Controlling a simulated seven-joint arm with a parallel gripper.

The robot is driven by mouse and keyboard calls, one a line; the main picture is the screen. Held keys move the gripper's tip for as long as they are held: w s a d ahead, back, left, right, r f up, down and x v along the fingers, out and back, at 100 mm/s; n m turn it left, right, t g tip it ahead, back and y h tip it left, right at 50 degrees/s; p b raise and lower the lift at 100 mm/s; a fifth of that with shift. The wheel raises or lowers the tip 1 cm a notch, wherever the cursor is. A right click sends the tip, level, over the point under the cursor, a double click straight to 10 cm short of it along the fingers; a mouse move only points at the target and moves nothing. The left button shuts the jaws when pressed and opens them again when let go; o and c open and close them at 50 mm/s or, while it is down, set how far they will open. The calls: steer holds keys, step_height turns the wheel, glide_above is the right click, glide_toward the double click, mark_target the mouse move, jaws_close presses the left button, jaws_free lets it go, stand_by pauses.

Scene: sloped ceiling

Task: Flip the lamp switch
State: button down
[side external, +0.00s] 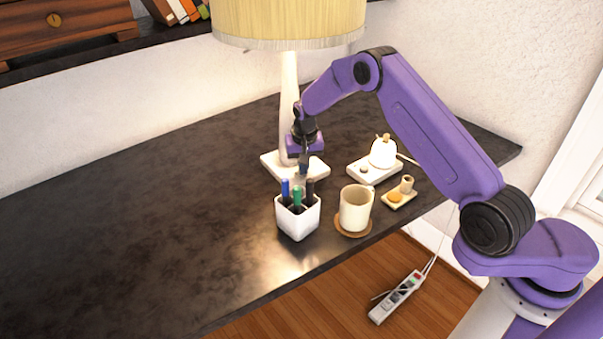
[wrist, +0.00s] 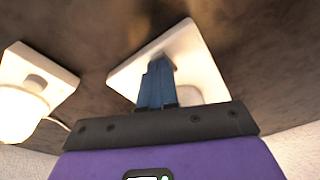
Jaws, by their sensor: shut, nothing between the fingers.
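The lamp (side external: 287,95) stands on the dark table, with a cream fringed shade, a pale stem and a square white base (side external: 272,162). The stem is bright just below the shade, so the lamp looks lit. My gripper (side external: 303,172) points down at the front right part of the base, beside the stem. Its blue fingers (wrist: 158,66) are shut and empty, and they overlap the white base (wrist: 196,62) in the wrist view. I cannot make out the switch; the fingers may hide it. Whether the fingertips touch the base is unclear.
A white pen cup (side external: 298,218) with several pens and a mug (side external: 356,208) on a coaster stand in front. The table's left side is clear.

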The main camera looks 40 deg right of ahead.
steer(key=shift+f, duration=0.35)
steer(key=shift+r, duration=3.55)
